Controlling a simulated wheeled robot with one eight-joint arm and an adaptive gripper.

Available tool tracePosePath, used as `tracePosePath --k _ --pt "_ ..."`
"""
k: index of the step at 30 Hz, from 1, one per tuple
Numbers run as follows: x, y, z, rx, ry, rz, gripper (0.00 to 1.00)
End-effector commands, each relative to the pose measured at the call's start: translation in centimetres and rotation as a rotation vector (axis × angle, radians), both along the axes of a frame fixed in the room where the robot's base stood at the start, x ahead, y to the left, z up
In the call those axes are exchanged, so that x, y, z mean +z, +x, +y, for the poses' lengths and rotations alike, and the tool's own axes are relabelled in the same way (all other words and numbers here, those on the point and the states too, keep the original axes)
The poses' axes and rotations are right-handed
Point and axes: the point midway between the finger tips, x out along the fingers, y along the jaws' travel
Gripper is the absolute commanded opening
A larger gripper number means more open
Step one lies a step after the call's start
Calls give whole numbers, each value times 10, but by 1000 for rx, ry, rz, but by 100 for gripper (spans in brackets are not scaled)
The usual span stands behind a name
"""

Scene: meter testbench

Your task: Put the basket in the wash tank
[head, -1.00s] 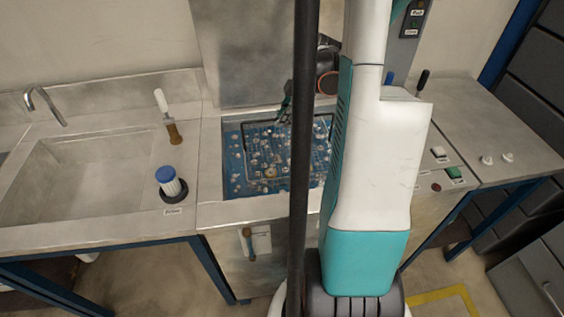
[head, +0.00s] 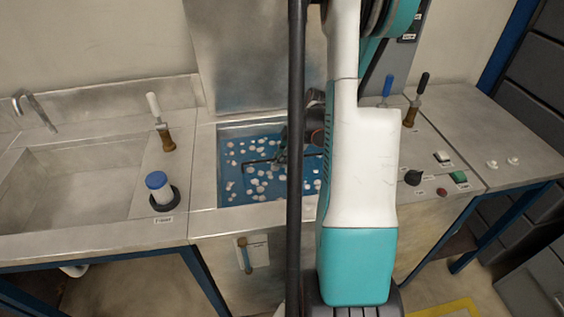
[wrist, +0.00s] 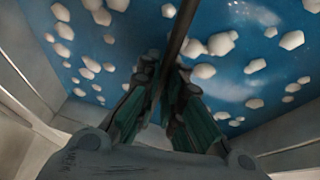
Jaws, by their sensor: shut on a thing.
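The wash tank (head: 250,208) is a square steel well filled with blue liquid and floating white foam blobs. The basket (head: 257,161) shows only as a thin dark handle bar at the liquid surface; its body is hidden under the liquid. My gripper (head: 281,158) is low inside the tank, partly hidden by a dark post and my arm. In the wrist view my gripper (wrist: 166,92) is shut on the dark handle bar (wrist: 183,30), with blue liquid and foam beneath it.
A sink (head: 75,180) with a tap lies left of the tank. A blue-capped white cylinder (head: 161,188) and a white-handled valve (head: 160,122) stand between them. Right of the tank are a black knob (head: 413,178), a green switch (head: 459,177) and upright levers.

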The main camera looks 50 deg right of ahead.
Motion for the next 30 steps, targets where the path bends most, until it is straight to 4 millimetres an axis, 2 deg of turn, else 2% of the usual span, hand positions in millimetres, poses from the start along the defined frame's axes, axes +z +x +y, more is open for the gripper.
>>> tracePosePath --k 10,13,14,25,30 --pt "-4 0 0 0 1 -1 0" --pt "-4 0 0 0 0 0 25" --pt "-4 0 0 0 0 0 27" --pt "-1 0 0 0 0 0 27" --pt "18 -7 -4 -2 0 0 27"
